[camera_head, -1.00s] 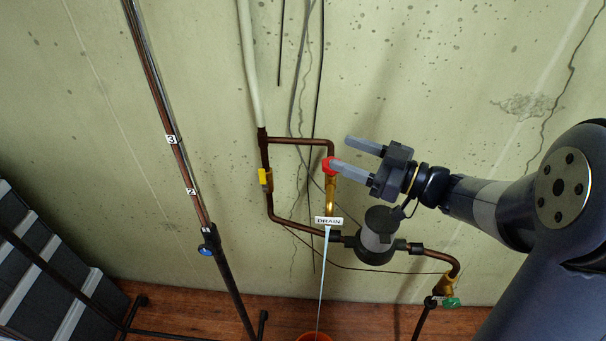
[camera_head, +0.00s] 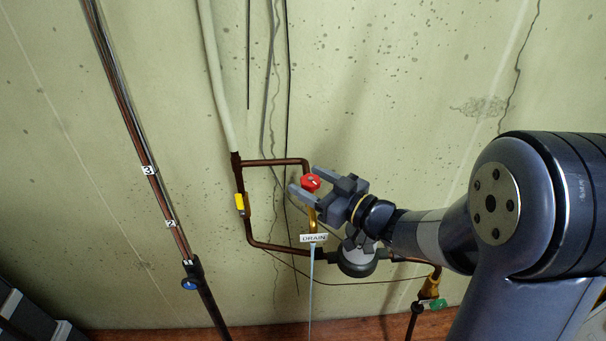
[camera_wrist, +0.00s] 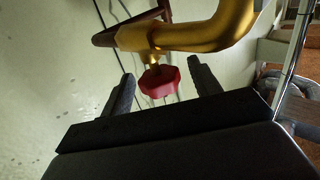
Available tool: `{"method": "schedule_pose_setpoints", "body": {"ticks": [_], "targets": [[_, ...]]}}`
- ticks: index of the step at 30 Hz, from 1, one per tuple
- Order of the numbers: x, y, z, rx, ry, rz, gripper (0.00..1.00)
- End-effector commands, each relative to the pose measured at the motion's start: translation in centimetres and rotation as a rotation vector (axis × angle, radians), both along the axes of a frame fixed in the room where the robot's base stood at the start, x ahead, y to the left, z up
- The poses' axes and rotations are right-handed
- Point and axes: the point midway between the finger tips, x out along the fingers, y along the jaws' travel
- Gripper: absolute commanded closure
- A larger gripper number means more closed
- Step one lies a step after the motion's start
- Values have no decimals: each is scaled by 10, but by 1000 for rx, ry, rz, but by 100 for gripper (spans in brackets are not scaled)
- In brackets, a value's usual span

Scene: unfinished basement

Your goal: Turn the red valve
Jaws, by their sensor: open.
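The red valve (camera_head: 311,183) is a small knob on a brass pipe fitting above the DRAIN label (camera_head: 313,238). My gripper (camera_head: 304,181) is open, with its two grey fingers reaching toward the wall on either side of the knob. In the wrist view, the red valve (camera_wrist: 159,82) sits between the open fingertips (camera_wrist: 160,72), under a thick brass pipe (camera_wrist: 195,35). Gaps show between the knob and both fingers there, so the fingers appear not to touch it.
A yellow handle (camera_head: 240,204) is on the copper pipe to the left, and a green handle (camera_head: 432,304) is at lower right. A round grey meter (camera_head: 358,260) sits just below my gripper. A tall pipe with a blue knob (camera_head: 190,284) stands further left.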

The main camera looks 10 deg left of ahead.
Motion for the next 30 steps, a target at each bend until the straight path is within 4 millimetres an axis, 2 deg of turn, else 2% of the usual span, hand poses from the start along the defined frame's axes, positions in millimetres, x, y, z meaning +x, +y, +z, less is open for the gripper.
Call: {"method": "schedule_pose_setpoints", "body": {"ticks": [1,6,16,30], "targets": [[3,7,1,0,1,3,41],[11,19,0,1,2,1,41],[13,22,0,0,0,0,41],[12,21,0,1,0,0,79]]}}
